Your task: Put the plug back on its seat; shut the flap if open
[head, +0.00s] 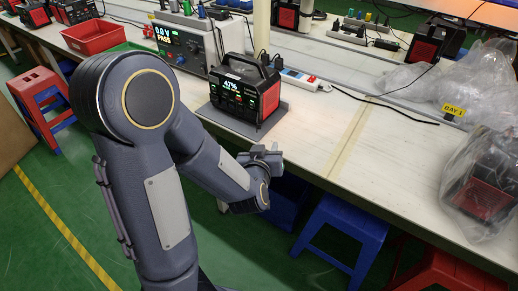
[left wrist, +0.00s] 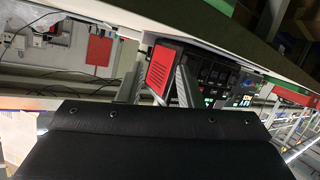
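A black power station (head: 245,90) with red ends and a lit display reading 47% stands on a grey mat (head: 222,119) near the table's front edge. My left gripper (head: 262,152) is just in front of that edge, to the near right of the station, and looks empty. In the left wrist view its two grey fingers (left wrist: 158,85) stand apart, with the station's red side (left wrist: 162,68) beyond them. Black plug-like shapes (head: 263,58) show behind the station; I cannot tell which is the task's plug. I cannot make out the seat or the flap. My right gripper is not in view.
A white power strip (head: 300,78) lies behind the station, with a black cable running right. A tester reading 0.0 V (head: 186,45) stands to the left. A bagged unit (head: 485,180) is at right. The table's middle is clear; blue stools (head: 345,232) stand below.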

